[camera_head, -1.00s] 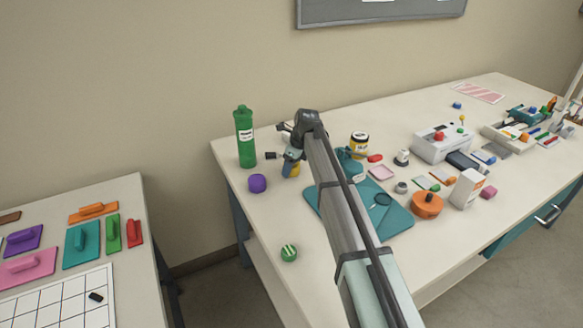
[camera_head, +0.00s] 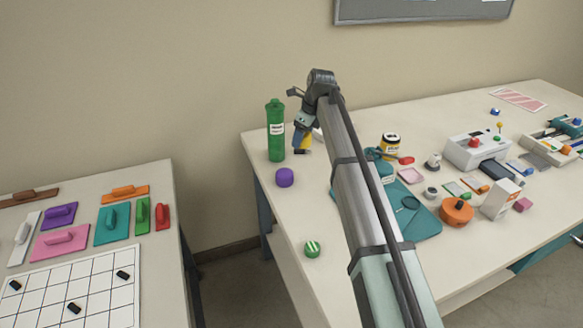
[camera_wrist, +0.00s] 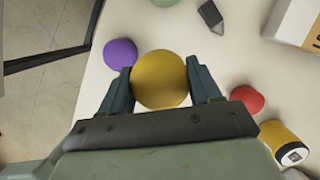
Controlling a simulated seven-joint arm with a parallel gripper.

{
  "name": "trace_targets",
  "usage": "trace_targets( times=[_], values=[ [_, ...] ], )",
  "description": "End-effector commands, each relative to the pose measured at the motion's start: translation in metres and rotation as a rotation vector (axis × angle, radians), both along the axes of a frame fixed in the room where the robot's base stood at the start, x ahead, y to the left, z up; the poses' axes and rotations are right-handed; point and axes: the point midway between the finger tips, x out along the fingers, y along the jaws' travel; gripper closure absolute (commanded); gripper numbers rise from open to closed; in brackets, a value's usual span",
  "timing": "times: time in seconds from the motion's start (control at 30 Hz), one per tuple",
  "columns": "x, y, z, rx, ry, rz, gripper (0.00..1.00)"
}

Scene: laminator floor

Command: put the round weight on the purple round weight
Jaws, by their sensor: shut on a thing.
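My gripper (camera_wrist: 163,88) is shut on a yellow round weight (camera_wrist: 160,79), with one finger on each side of it in the wrist view. In the head view the yellow weight (camera_head: 303,141) shows partly below my gripper (camera_head: 301,132), just right of the green bottle. The purple round weight (camera_head: 285,177) sits on the table near its left edge, in front of the bottle. In the wrist view the purple weight (camera_wrist: 120,53) lies just left of the left finger, with nothing seen on top of it.
The green bottle (camera_head: 275,131) stands close to my gripper. A green striped round weight (camera_head: 312,249) is nearer the front edge. A red round thing (camera_wrist: 247,99) lies right of the right finger. A teal mat (camera_head: 425,226) and several items fill the table further right.

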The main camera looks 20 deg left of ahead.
Motion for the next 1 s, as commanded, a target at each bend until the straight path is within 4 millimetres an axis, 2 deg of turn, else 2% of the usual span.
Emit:
trace_targets(
  times=[0.03, 0.2, 0.33, 0.43, 0.73, 0.87, 1.0],
  values=[
    [-0.014, 0.014, 0.008, 0.002, -0.002, 0.022, 0.82],
    [-0.051, 0.039, 0.025, 0.001, -0.001, 0.068, 0.82],
    [-0.075, 0.04, 0.034, 0.001, -0.002, 0.036, 0.82],
    [-0.078, 0.032, 0.032, -0.001, -0.001, -0.033, 0.82],
    [-0.076, 0.031, 0.028, 0.0, 0.0, -0.148, 0.82],
    [-0.077, 0.03, 0.015, -0.001, 0.0, -0.155, 0.82],
    [-0.077, 0.03, -0.008, -0.002, 0.001, -0.153, 0.82]
  ],
)
